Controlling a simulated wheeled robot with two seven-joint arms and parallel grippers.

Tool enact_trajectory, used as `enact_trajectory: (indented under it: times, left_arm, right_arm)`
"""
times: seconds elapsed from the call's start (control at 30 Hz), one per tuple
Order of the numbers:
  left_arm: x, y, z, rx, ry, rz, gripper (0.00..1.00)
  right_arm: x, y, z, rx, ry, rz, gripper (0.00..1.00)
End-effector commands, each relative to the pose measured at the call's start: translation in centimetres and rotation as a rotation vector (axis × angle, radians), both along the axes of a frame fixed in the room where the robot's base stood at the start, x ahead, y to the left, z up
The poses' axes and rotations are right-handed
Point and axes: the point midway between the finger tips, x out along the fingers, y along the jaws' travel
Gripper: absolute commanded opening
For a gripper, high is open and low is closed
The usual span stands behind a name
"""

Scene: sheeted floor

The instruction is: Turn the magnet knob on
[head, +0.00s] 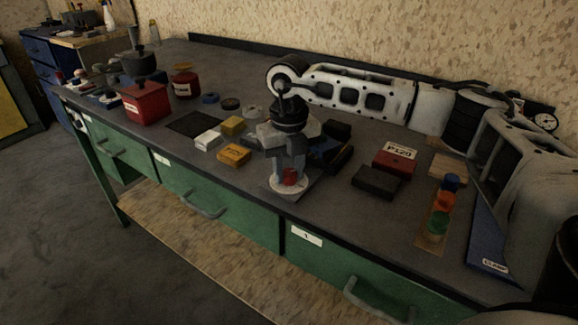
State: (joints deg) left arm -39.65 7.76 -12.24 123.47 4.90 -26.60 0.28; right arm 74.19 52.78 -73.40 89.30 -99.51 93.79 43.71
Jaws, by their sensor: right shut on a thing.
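My left gripper is not in view.
The dark workbench (330,203) has green drawers below. Yellow and white blocks (232,126) lie left of the gripper. A red box labelled P120 (395,161), a black block (377,182) and coloured knobs on a wooden strip (434,243) lie to the right. A red box (146,104) stands far left.

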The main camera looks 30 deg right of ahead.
Motion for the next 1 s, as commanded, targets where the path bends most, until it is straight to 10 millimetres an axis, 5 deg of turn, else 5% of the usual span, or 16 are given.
enact_trajectory:
  times: [1.0]
  left_arm:
    - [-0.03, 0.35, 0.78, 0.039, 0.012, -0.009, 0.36]
  right_arm:
    - [0.15, -0.14, 0.31, 0.001, -0.006, -0.899, 0.07]
